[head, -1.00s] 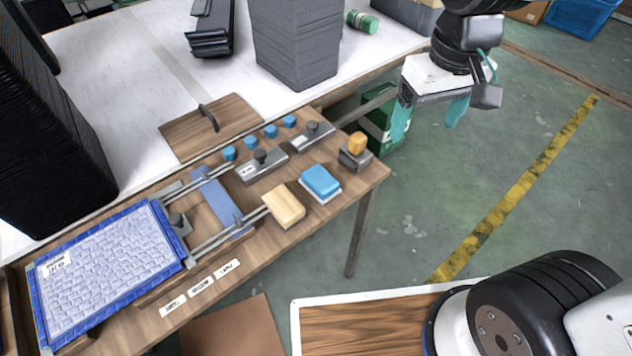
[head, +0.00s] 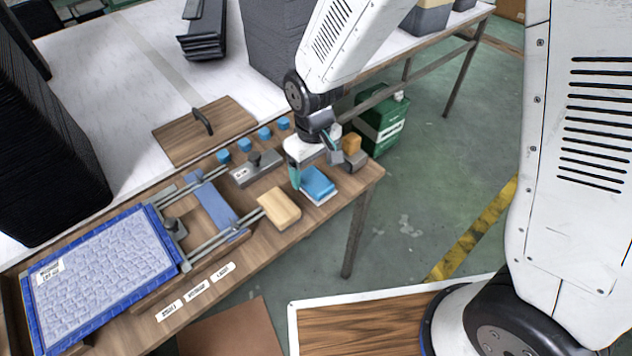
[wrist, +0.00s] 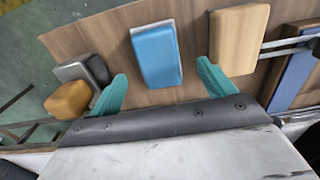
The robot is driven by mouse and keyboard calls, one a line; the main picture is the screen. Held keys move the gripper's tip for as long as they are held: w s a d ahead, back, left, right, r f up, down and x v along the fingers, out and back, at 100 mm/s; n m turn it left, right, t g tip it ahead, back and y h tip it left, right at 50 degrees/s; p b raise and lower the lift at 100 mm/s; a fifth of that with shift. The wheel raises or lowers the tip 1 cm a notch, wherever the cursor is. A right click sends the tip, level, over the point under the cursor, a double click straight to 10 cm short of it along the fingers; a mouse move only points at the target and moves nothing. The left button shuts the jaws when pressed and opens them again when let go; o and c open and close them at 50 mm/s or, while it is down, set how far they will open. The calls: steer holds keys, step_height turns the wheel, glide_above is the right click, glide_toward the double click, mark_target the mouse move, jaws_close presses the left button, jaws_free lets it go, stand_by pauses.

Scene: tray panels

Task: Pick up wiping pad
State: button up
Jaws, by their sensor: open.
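The wiping pad appears to be the blue block with a white underside (head: 318,184), lying flat on the wooden bench top near its right end. It also shows in the wrist view (wrist: 156,52). My gripper (head: 314,168) is open over the pad, with teal fingers pointing down. In the wrist view my gripper (wrist: 162,76) has one finger on each side of the pad's near end, with gaps on both sides. Nothing is held. I cannot tell exactly how high the fingertips are above the bench.
A tan block (head: 279,208) lies left of the pad, close to one finger in the wrist view. A grey block with an orange top (head: 351,146) stands to its right. Behind are a grey fixture (head: 256,170) and several blue knobs. A blue tray (head: 100,262) is at left.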

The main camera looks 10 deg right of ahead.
mark_target(315, 178)
step_height(315, 178, down, 4)
steer(key=shift+d+f, duration=0.15)
steer(key=shift+f, duration=0.05)
steer(key=c, duration=1.1)
steer(key=shift+r, duration=0.1)
